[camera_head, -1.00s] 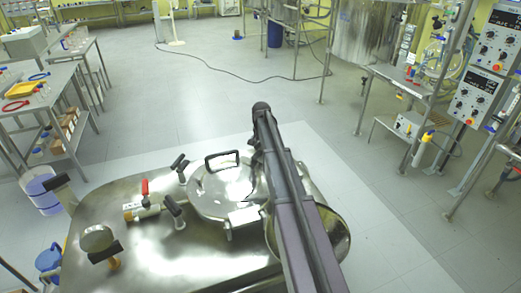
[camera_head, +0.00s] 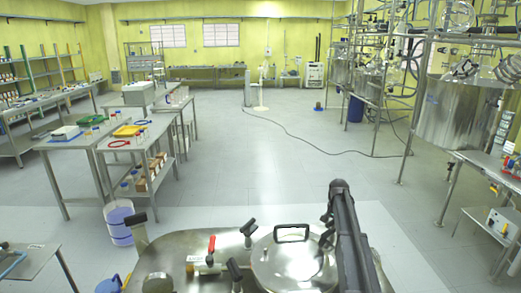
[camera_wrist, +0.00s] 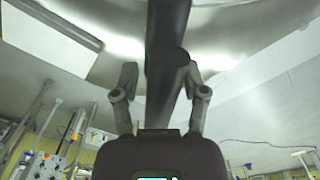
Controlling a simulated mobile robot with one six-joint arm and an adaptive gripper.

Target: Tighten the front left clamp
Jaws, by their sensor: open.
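The steel vessel top (camera_head: 190,245) is at the bottom of the head view. Its round lid (camera_head: 285,265) has a black handle (camera_head: 292,232). A black-handled clamp (camera_head: 249,230) stands at the lid's left rim, and another black handle (camera_head: 235,270) is nearer, also on the left. I cannot tell which is the front left clamp. My dark arm crosses the lid's right side and hides that part. In the wrist view my gripper (camera_wrist: 162,76) has its fingers apart, with a dark bar, perhaps my own arm, passing between them in the picture. No clamp shows there.
A white bucket (camera_head: 118,222) and tables with trays (camera_head: 127,131) are left. A rack with glass reactors (camera_head: 455,110) is right.

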